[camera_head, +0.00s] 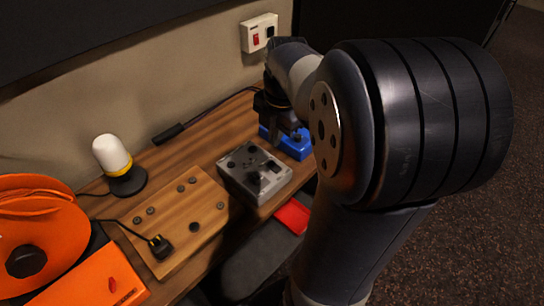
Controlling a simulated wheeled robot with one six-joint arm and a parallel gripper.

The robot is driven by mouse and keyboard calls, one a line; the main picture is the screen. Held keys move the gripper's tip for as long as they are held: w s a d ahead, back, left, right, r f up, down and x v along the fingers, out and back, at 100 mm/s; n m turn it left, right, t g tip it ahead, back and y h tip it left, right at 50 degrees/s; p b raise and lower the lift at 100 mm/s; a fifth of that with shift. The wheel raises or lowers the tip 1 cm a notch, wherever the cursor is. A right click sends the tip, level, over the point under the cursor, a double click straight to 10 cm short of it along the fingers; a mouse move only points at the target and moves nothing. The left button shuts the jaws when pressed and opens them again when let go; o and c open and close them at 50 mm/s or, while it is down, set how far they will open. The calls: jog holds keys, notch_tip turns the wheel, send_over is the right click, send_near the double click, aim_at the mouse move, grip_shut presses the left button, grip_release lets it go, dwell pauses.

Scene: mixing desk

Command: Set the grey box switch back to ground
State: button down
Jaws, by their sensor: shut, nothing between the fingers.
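The grey box (253,172) sits on the wooden desk near its front edge, with dark controls on its top. A dark raised piece shows on the right part of its top; the picture is too small to tell which control is the switch or how it is set. My gripper (297,133) is shut and empty. It points down behind and to the right of the grey box, over a blue box (290,141). I cannot tell whether it touches the blue box. My arm hides part of the blue box and the desk's right end.
A wooden board (172,215) with several knobs and a black plug (160,246) lies left of the grey box. A white and yellow lamp (112,160) and an orange reel (40,235) stand farther left. A wall socket (259,33) is behind. A red object (292,216) shows at the front edge.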

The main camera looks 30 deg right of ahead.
aim_at(271, 165)
jog(key=f, duration=0.5)
jog(key=w+f, duration=0.1)
jog(key=f, duration=0.2)
jog(key=shift+a+f, duration=0.15)
jog(key=shift+f, duration=0.05)
jog(key=shift+f+b, duration=0.3)
jog(key=shift+f, duration=0.05)
jog(key=shift+r, duration=0.1)
jog(key=shift+s, duration=0.1)
